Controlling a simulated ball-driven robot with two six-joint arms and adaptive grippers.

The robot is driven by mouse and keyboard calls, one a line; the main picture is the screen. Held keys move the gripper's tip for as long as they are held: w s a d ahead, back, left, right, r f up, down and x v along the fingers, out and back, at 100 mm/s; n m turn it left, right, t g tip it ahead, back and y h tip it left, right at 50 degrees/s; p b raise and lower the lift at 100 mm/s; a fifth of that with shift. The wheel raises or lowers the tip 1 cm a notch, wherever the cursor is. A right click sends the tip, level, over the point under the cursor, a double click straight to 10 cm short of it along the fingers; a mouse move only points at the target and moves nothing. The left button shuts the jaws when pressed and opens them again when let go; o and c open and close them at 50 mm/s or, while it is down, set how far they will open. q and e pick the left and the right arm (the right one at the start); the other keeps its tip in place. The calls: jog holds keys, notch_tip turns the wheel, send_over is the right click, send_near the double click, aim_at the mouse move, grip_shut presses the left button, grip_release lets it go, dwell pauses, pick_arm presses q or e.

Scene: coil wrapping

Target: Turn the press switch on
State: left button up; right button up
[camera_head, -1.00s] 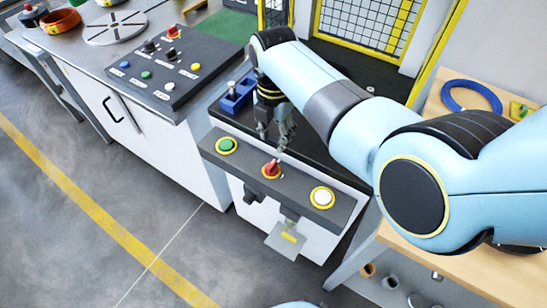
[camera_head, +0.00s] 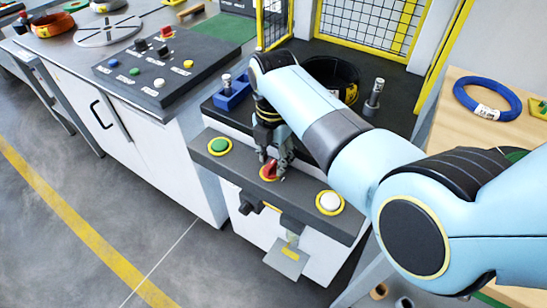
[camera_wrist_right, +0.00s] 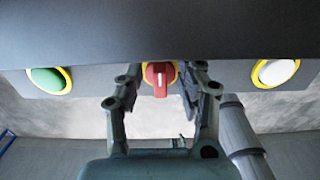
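The red rotary press switch (camera_head: 269,172) sits in a yellow ring at the middle of the dark front panel (camera_head: 298,200). In the right wrist view the red switch (camera_wrist_right: 159,77) has its grip bar upright, with a pale line on it. My right gripper (camera_head: 273,158) is just behind and above the switch in the head view. In the right wrist view its fingers (camera_wrist_right: 165,82) are spread, one on each side of the switch, with nothing held. I cannot tell whether they touch it. My left gripper is not in view.
A green button (camera_head: 219,146) and a white button (camera_head: 330,202) flank the switch. A separate control box (camera_head: 160,68) stands on the bench at left. A blue coil (camera_head: 488,98) lies on the wooden table at right. Yellow-framed mesh guards (camera_head: 365,25) stand behind.

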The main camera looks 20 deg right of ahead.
grip_shut()
jog(key=m+p, duration=0.3)
jog(key=shift+s+d+r, duration=0.15)
jog(key=shift+s, duration=0.05)
jog(key=m+p, duration=0.1)
jog(key=m, duration=0.1)
jog(key=m+p, duration=0.1)
jog(key=m, duration=0.1)
jog(key=shift+s+p, duration=0.25)
jog(key=shift+p, duration=0.1)
jog(key=m, duration=0.1)
jog(key=m+p, duration=0.1)
jog(key=m, duration=0.1)
jog(key=m+p, duration=0.1)
jog(key=m, duration=0.1)
jog(key=shift+s, duration=0.3)
jog(key=m, duration=0.2)
jog(key=m+p, duration=0.1)
jog(key=m, duration=0.2)
jog(key=shift+s+a+f+m, duration=0.2)
jog(key=shift+s+a+m, duration=0.05)
jog(key=shift+m, duration=0.15)
